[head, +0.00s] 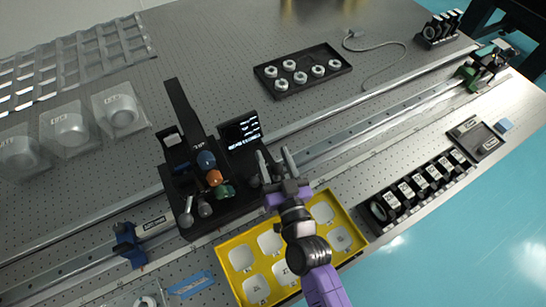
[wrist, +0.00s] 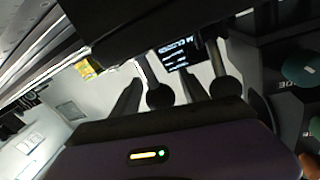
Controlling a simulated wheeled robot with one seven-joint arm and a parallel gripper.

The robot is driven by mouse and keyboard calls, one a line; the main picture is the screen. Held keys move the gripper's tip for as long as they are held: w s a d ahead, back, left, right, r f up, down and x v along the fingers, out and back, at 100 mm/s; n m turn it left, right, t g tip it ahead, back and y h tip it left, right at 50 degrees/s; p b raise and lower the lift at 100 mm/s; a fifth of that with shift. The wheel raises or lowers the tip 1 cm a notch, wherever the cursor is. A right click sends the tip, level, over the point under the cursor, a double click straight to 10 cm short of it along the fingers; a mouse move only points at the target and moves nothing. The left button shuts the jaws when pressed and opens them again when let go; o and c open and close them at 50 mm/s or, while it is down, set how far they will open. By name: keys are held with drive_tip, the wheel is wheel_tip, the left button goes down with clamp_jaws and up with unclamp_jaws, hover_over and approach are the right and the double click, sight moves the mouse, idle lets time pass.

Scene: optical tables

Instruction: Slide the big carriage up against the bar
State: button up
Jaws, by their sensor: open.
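The big carriage (head: 215,208) is a black block on the rail, left of centre in the head view. It bears a tall dark upright, a small lit screen (head: 241,131) and several coloured knobs. My gripper (head: 275,160) is open at the carriage's right side, its two fingers pointing up and away. In the wrist view, dark round-ended knobs (wrist: 160,96) show close to the fingers, with the screen (wrist: 181,54) behind. I cannot tell whether the fingers touch the carriage. A silver labelled cylinder (head: 155,226) lies left of the carriage, by a blue bracket (head: 129,246). I cannot tell which part is the bar.
The rail (head: 375,118) runs clear up to the right, to a green-based unit (head: 468,73). A yellow tray (head: 240,258) lies below my gripper. A row of black mounts (head: 420,186) stands at right. A black tray of white rings (head: 303,86) lies behind the rail.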

drive_tip(key=b+v, duration=0.2)
drive_tip(key=v, duration=0.5)
drive_tip(key=shift+s, duration=0.4)
drive_tip(key=shift+d, duration=0.2)
